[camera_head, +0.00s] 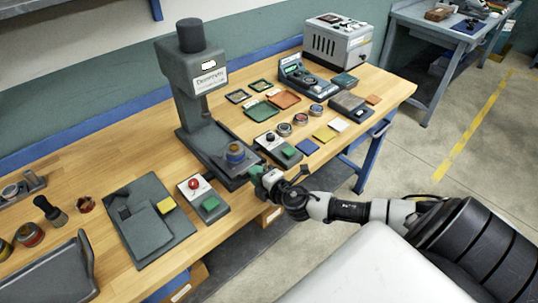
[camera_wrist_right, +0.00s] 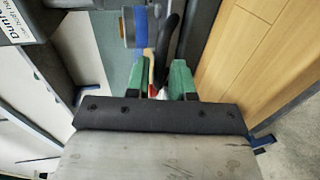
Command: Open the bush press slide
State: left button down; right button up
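The bush press (camera_head: 190,85) is a dark grey column machine with a black cylinder on top, standing on the wooden bench. The blue piece also shows in the right wrist view (camera_wrist_right: 141,28). My right gripper (camera_head: 262,180) is at the slide's front end, by the bench edge. In the right wrist view its green fingertips (camera_wrist_right: 162,80) are apart, with a dark curved bar (camera_wrist_right: 168,42) just ahead of the gap. Contact cannot be told. My left gripper is not in view.
A box with a red button and green pad (camera_head: 203,198) stands left of the slide, and a similar box (camera_head: 278,149) stands right of it. A dark fixture plate (camera_head: 150,222) lies further left. Trays, rings and small blocks cover the bench's right side. The floor in front is open.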

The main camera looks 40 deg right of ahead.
jog(key=b+v, duration=0.2)
jog(key=v, duration=0.6)
jog(key=shift+s, duration=0.35)
jog(key=shift+r, duration=0.1)
jog(key=s+d+f+m+g+h, duration=0.1)
jog(key=s+d+f+m+g, duration=0.15)
jog(key=f, duration=0.65)
jog(key=s+d+f+m+g+h, duration=0.2)
jog(key=s+f+m+g, duration=0.15)
jog(key=f, duration=0.65)
jog(key=s+d+f+m+g+h, duration=0.1)
jog(key=s+d+f+m+g, duration=0.2)
jog(key=f, duration=0.6)
jog(key=s+a+f+m+g+y, duration=0.1)
jog(key=s+a+f+m+g, duration=0.1)
jog(key=s+a+f, duration=0.3)
jog(key=s+a+f+m+g, duration=0.1)
jog(key=s+a+f+m, duration=0.2)
jog(key=s, duration=0.9)
jog(key=s+a+f+m+g+y, duration=0.1)
jog(key=s+a+f+m+g, duration=0.1)
jog(key=s+a+f, duration=0.6)
jog(key=shift+s+a+f+g+y, duration=0.3)
jog(key=shift+s+f, duration=0.2)
jog(key=shift+s, duration=0.25)
